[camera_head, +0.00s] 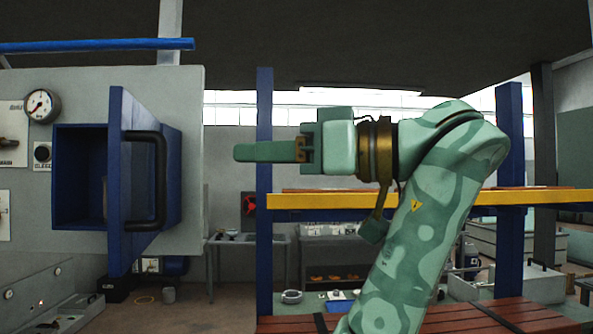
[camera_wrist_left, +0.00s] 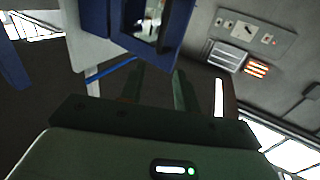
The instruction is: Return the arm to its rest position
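My left gripper (camera_head: 240,152) is in the middle of the head view, at the end of my green patterned arm, with its fingers pointing left. It is apart from the open blue door (camera_head: 118,190) and its black handle (camera_head: 160,180). In the left wrist view, the two fingers of the left gripper (camera_wrist_left: 158,72) stand apart with nothing between them. My right gripper is not in view.
The open blue box (camera_head: 80,190) is set in a grey panel (camera_head: 190,100) with a gauge (camera_head: 41,105). A yellow beam (camera_head: 330,201) and a blue post (camera_head: 264,240) stand behind the arm. A wooden-slatted surface (camera_head: 470,318) lies at the bottom.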

